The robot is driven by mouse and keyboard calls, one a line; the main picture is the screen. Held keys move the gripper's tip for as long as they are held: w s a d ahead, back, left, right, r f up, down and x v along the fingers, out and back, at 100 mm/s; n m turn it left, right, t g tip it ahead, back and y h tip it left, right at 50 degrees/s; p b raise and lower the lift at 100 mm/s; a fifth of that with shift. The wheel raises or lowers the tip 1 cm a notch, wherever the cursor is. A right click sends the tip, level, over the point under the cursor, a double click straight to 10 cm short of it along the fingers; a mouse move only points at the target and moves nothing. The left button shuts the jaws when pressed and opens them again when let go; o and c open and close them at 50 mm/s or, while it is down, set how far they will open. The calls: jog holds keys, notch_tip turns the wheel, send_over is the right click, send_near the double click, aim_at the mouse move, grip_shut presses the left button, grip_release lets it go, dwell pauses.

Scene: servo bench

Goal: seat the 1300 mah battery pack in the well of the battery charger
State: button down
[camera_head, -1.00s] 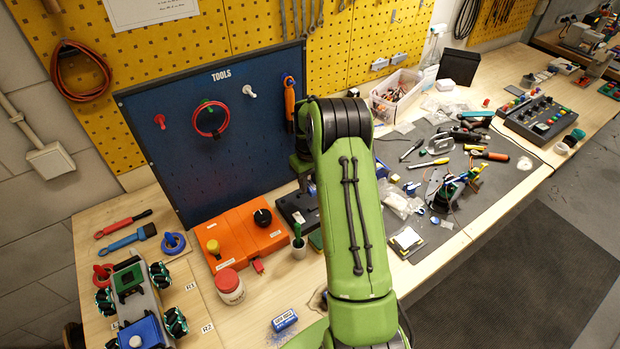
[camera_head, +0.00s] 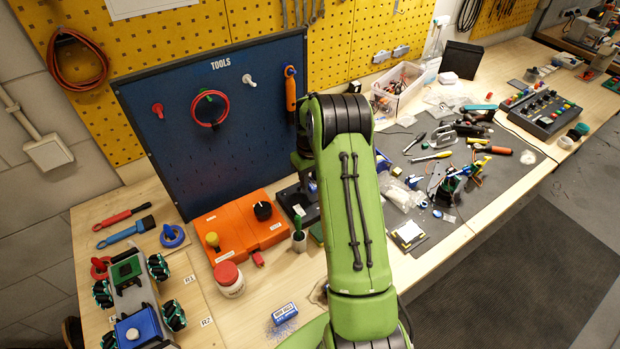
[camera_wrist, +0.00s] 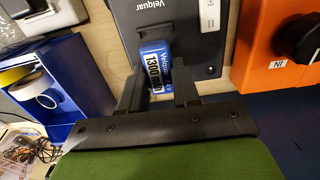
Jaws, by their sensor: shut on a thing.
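In the wrist view my gripper (camera_wrist: 158,84) is shut on the blue 1300 mAh battery pack (camera_wrist: 155,62), with one dark finger on each side of it. The pack's printed label faces the camera. The dark grey battery charger (camera_wrist: 200,50), marked Velquar, lies right at the pack's far end. The pack overlaps the charger's face in this view; I cannot tell whether it is in the well or just above it. In the head view the charger (camera_head: 297,203) shows partly beside the orange box, and my arm hides the gripper and the pack.
An orange box with knobs (camera_head: 238,228) stands beside the charger, also in the wrist view (camera_wrist: 275,45). A blue box holding tape rolls (camera_wrist: 75,80) is on the other side.

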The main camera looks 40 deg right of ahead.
jog(key=shift+f, duration=0.1)
dwell(0.3)
jog(key=shift+f+b, duration=0.5)
jog(key=shift+f, duration=0.05)
jog(key=shift+f, duration=0.1)
